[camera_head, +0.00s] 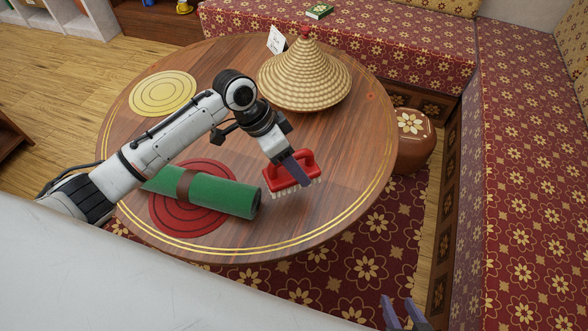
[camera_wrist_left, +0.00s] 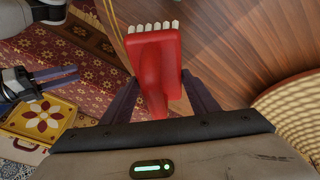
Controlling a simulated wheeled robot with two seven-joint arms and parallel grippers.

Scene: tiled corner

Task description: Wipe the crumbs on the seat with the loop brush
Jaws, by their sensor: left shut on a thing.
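The red loop brush (camera_head: 284,183) with pale bristles is held by my left gripper (camera_head: 296,168) over the right front part of the round table. In the left wrist view the red brush (camera_wrist_left: 158,70) sits between the two dark fingers, bristles at the far end. Whether the bristles touch the tabletop is not clear. My right gripper (camera_head: 404,314) is at the bottom edge of the head view, its two fingers apart and nothing between them. The patterned red bench seat (camera_head: 525,190) runs along the right side and the back. I cannot make out crumbs on it.
The round wooden table (camera_head: 350,190) bears a woven cone lid (camera_head: 305,78), a white card (camera_head: 276,40), a yellow mat (camera_head: 162,93), and a green roll (camera_head: 222,195) on a red mat (camera_head: 180,222). A brown stool (camera_head: 412,150) stands between table and bench. A green book (camera_head: 319,11) lies on the back bench.

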